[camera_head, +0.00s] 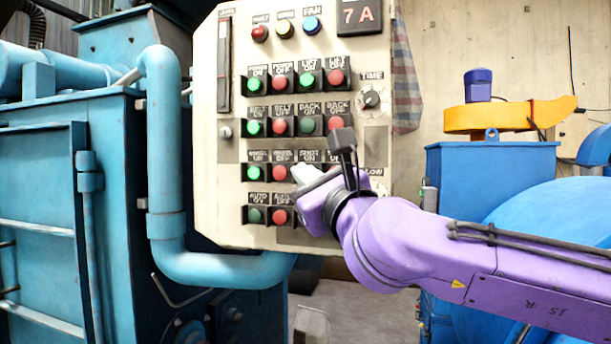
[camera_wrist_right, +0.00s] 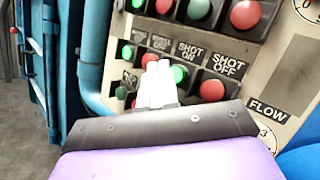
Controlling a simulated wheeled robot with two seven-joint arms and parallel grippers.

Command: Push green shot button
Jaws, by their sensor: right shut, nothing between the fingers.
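The beige control panel (camera_head: 232,205) carries rows of green and red buttons. The green button under the "SHOT ON" label shows in the right wrist view (camera_wrist_right: 180,74) and looks lit. In the head view my right gripper hides it. My right gripper (camera_head: 304,173) is shut and empty, its white fingers pointing at the panel. In the right wrist view the fingertips (camera_wrist_right: 156,64) appear just left of the green shot button, between it and the red wheel-off button (camera_wrist_right: 149,60). I cannot tell whether they touch the panel. My left gripper is not in view.
The red "SHOT OFF" button (camera_wrist_right: 212,90) is just right of the green one. The green wheel-on button (camera_head: 253,173) and the red auto-off button (camera_head: 280,216) are close by. A blue pipe (camera_head: 165,150) runs along the panel's left side. Blue machinery (camera_head: 490,170) stands at right.

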